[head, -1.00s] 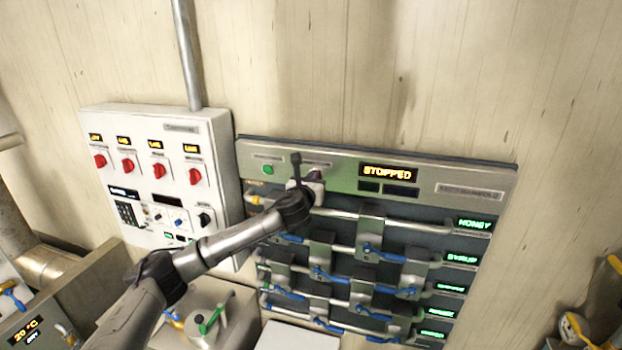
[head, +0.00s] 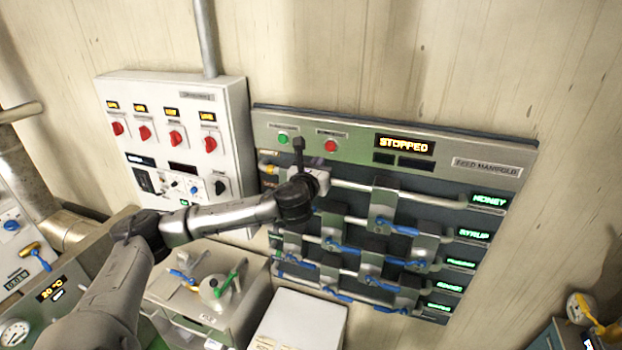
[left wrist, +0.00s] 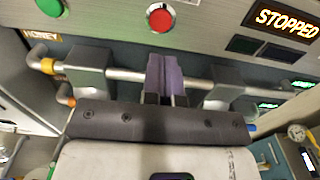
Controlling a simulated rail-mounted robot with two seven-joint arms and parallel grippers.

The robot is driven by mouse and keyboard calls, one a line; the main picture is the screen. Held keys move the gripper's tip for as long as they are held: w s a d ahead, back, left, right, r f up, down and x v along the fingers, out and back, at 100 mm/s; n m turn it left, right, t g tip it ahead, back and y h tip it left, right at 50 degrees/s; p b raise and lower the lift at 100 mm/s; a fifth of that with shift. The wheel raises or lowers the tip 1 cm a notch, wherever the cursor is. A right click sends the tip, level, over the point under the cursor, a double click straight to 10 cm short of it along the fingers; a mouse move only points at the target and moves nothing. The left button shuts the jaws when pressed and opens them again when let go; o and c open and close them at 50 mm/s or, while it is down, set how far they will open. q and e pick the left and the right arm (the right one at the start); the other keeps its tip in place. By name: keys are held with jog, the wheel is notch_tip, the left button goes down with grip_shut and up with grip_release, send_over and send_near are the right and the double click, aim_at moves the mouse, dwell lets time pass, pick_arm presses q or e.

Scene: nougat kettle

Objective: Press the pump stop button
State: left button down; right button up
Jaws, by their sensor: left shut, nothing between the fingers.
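The red pump stop button (head: 331,146) is on the upper strip of the feed manifold panel (head: 445,158). It also shows at the top of the left wrist view (left wrist: 161,18), uncovered. A green button (head: 283,139) sits to its left. The display (head: 405,144) to its right reads STOPPED. My left gripper (head: 316,172) is in front of the panel, just below the red button and apart from it in the picture. In the left wrist view its purple fingers (left wrist: 166,78) are shut and empty, pointing up below the button. My right gripper is not in view.
Pipes and grey valve blocks with blue handles (head: 382,225) project from the panel below the buttons. A white control box (head: 175,140) with red knobs is at left. A kettle lid with a green handle (head: 222,285) is below.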

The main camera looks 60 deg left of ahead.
pick_arm(q)
jog(key=shift+b+v, duration=0.65)
jog(key=shift+v, duration=1.6)
